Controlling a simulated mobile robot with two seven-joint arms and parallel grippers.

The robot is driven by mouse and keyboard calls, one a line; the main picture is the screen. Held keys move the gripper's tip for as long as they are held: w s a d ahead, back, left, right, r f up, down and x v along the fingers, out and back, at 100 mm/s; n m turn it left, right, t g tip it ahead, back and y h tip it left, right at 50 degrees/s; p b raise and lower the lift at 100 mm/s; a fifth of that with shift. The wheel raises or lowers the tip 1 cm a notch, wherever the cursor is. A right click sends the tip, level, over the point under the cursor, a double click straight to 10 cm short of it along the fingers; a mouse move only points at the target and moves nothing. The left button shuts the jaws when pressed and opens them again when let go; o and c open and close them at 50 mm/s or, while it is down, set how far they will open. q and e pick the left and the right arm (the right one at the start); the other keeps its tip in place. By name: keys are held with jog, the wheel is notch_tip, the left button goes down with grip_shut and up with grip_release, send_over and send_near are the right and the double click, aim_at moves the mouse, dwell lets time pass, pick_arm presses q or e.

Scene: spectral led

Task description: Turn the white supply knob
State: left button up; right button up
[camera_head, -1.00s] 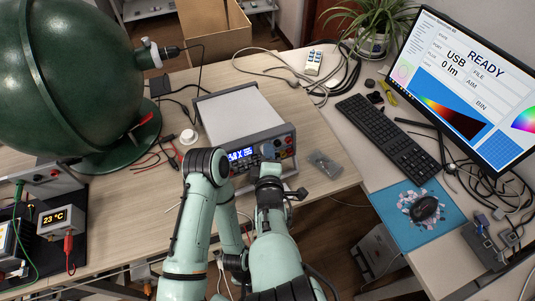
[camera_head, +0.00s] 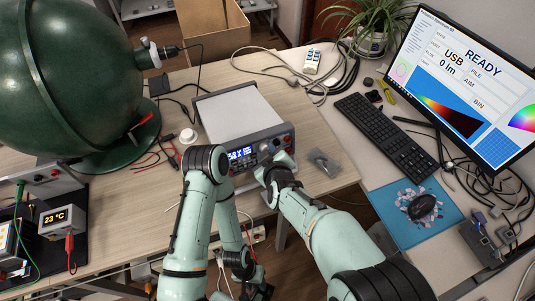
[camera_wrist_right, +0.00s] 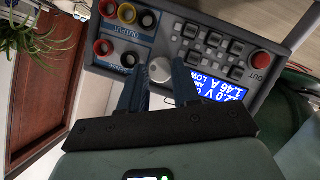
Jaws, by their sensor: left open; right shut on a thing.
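The white supply knob (camera_wrist_right: 160,70) is on the front panel of the grey power supply (camera_head: 240,115), beside its blue display (camera_wrist_right: 218,91). My right gripper (camera_wrist_right: 160,74) has its two dark blue fingers on either side of the knob and is shut on it. In the head view my right gripper (camera_head: 272,168) is at the panel's right part, and the wrist hides the knob there. My left arm bends down in front of the table, with the left gripper (camera_head: 260,290) low at the bottom edge, open, its fingers hardly discernible.
The panel also has a red OUT button (camera_wrist_right: 260,60) and several coloured sockets (camera_wrist_right: 127,13). The green sphere (camera_head: 70,80) fills the left.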

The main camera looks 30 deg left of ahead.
pick_arm(q)
jog(key=shift+f, duration=0.1)
pick_arm(e)
jog(key=shift+w+m, duration=0.1)
jog(key=shift+m, duration=0.2)
jog(key=o, duration=1.1)
jog(key=shift+c, duration=0.2)
pick_arm(q)
jog(key=r+p, duration=0.1)
jog(key=w+r+p, duration=0.1)
jog(key=r, duration=0.1)
jog(key=shift+w+r+p, duration=0.15)
jog(key=shift+w+p, duration=0.05)
jog(key=shift+p, duration=0.2)
pick_arm(e)
jog(key=v, duration=1.3)
jog(key=shift+d+r, duration=0.15)
jog(key=shift+d, duration=0.15)
jog(key=shift+w, duration=0.1)
